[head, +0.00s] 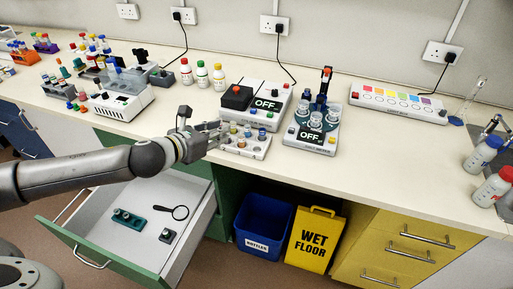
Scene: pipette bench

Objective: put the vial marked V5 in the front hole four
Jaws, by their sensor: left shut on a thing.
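My left arm reaches in from the left, and its gripper (219,131) is at the left end of a small pale rack (243,153) near the bench's front edge. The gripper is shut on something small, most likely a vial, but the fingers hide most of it. The rack holds several vials with coloured caps, among them a blue one (262,133). The labels and hole numbers are too small to read, so I cannot tell which vial is V5. The gripper covers the rack's left part. My right gripper is not in view.
A device reading OFF (269,104) stands behind the rack, and another (311,139) is to its right. Three capped bottles (202,74) stand behind the gripper. An open drawer (136,236) juts out below. The bench is clear at front right (390,155).

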